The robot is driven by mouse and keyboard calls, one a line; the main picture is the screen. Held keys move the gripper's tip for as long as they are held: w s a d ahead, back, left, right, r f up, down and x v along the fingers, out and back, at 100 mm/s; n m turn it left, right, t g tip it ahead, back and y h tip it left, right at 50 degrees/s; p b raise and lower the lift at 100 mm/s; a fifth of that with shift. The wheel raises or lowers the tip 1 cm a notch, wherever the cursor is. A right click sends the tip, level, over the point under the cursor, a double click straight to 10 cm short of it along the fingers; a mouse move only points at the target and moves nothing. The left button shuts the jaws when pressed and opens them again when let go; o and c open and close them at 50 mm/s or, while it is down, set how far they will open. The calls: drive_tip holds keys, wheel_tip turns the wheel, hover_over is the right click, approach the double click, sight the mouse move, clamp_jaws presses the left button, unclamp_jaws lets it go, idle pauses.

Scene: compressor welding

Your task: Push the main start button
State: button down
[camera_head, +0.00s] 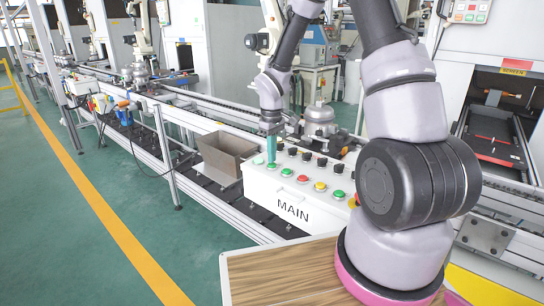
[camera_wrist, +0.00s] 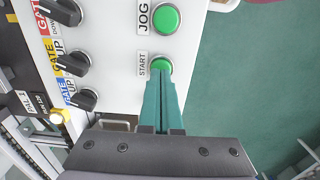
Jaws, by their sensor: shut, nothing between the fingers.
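The white control box marked MAIN (camera_head: 292,208) has a row of coloured buttons and black knobs on top. In the wrist view the green button labelled START (camera_wrist: 161,64) sits right at the tips of my gripper (camera_wrist: 161,82). The fingers partly cover the lower edge of that button. The teal fingers are shut together and hold nothing. In the head view my gripper (camera_head: 271,150) points down at the left end of the button row. I cannot tell whether the tips touch the button. A green JOG button (camera_wrist: 166,18) is beside START.
Black rotary knobs (camera_wrist: 78,63) stand close on the left in the wrist view. An open brown box (camera_head: 222,155) is left of the control box. A wooden-topped surface (camera_head: 270,278) is in front, and a conveyor line (camera_head: 190,112) runs behind. Green floor is open at left.

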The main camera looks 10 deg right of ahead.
drive_tip(key=shift+f, duration=0.3)
drive_tip(key=shift+s+f, duration=0.1)
drive_tip(key=shift+f, duration=0.55)
drive_tip(key=shift+s+f, duration=0.25)
drive_tip(key=shift+w+r, duration=0.15)
drive_tip(key=shift+r, duration=0.2)
wheel_tip(320, 180, up, 14)
drive_tip(key=shift+w+r, duration=0.2)
